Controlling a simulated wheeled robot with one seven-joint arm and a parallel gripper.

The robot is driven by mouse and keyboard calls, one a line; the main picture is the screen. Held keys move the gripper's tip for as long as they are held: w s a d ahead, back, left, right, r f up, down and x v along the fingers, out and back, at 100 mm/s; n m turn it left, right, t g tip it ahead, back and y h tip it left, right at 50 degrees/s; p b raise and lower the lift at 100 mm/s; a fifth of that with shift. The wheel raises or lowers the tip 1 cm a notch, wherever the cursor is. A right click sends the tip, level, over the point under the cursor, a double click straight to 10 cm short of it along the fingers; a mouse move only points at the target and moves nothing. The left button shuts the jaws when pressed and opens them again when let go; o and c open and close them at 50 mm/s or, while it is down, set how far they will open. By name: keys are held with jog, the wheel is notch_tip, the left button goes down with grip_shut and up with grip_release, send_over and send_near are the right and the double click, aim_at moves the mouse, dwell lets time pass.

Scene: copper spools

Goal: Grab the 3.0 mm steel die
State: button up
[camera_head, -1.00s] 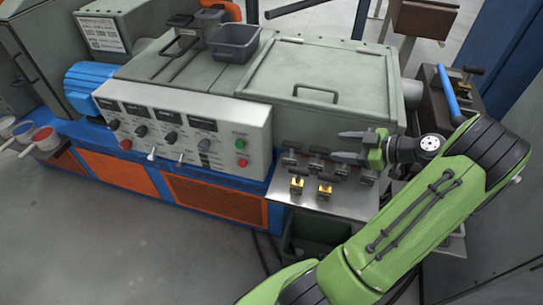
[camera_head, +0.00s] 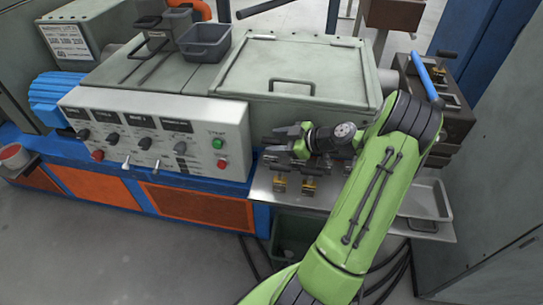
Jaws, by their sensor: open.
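Several small dies stand on a metal shelf (camera_head: 262,197) at the front right of the machine. Two in the front row show yellow parts: a left one (camera_head: 280,184) and a right one (camera_head: 309,187). Darker grey ones stand in a row behind, partly hidden by my gripper and arm. No size marks are legible, so I cannot tell which is the 3.0 mm steel die. My gripper (camera_head: 276,143) is open, its fingers pointing left, over or close to the back row at its left part. I cannot tell whether it touches a die.
The control panel (camera_head: 155,138) with knobs and buttons stands left of the shelf. A lidded grey housing (camera_head: 300,75) rises behind it. A grey open bin (camera_head: 205,42) sits on top. A shallow metal tray (camera_head: 427,200) lies right of my arm. A dark bin (camera_head: 290,238) stands below the shelf.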

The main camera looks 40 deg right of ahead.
grip_shut()
jog(key=shift+r, duration=0.1)
dwell(1.2)
